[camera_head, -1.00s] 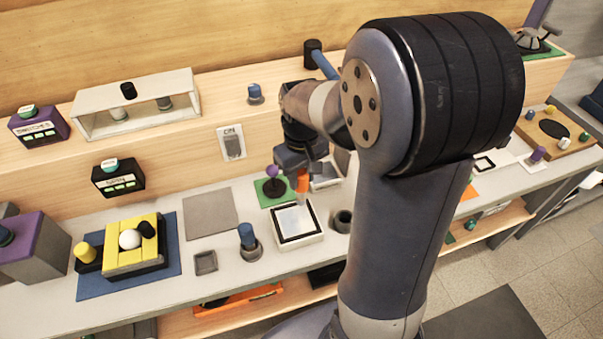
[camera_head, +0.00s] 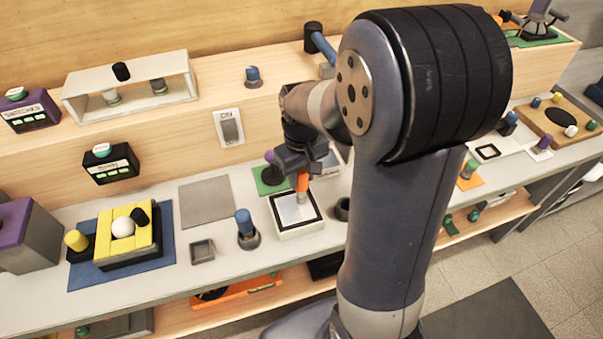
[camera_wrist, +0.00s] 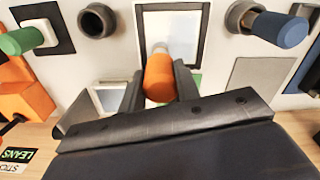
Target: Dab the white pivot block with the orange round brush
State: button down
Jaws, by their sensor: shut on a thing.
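My gripper (camera_head: 301,172) is shut on the orange round brush (camera_head: 303,181), which points downward with its pale grey tip lowest. In the wrist view the brush (camera_wrist: 159,80) sits between the two dark fingers. Below it on the bench is a white block (camera_head: 299,229) with a black-rimmed pale top face, the likely pivot block; it also shows in the wrist view (camera_wrist: 204,42). The brush tip overlaps the pale face in the head view and its near edge in the wrist view. I cannot tell whether the tip touches it.
A blue peg in a grey holder (camera_head: 247,238) stands left of the block, and a dark grey cup (camera_head: 343,209) stands right. A purple knob on a green base (camera_head: 271,178) is close behind. A flat grey plate (camera_head: 204,202) lies farther left.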

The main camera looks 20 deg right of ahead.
jog(key=shift+f, duration=0.3)
jog(key=shift+d+r, duration=0.15)
jog(key=shift+d, duration=0.5)
jog(key=shift+a, duration=0.2)
jog(key=shift+a, duration=1.05)
jog(key=shift+d, duration=0.1)
jog(key=shift+d+f, duration=0.2)
jog(key=shift+d, duration=0.9)
